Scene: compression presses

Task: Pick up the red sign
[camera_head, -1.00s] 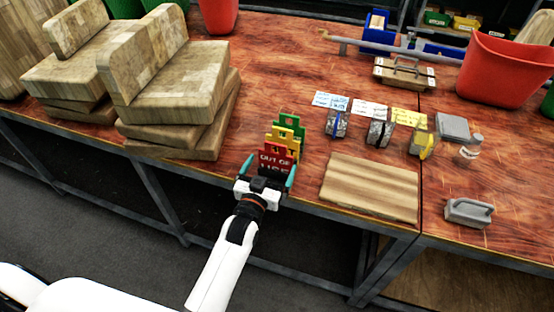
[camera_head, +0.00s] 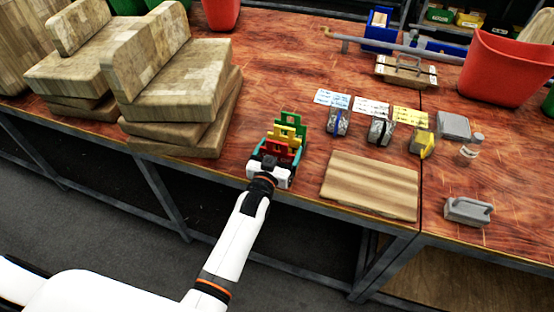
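The red sign (camera_head: 280,152) stands at the front of a small group of signs near the table's front edge. A yellow sign (camera_head: 284,137) and a green sign (camera_head: 291,121) stand behind it. My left gripper (camera_head: 277,152) is at the red sign, its teal fingers spread apart on either side of it. The white gripper body hides the lower part of the red sign. Whether the fingers touch the sign is too small to tell. My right gripper is not in view.
Stacked wooden blocks (camera_head: 180,85) stand to the left on the wooden table (camera_head: 285,55). A pale wooden board (camera_head: 370,184) lies to the right of the signs. Several small objects and cards lie beyond it. A red bin (camera_head: 508,70) stands at the right.

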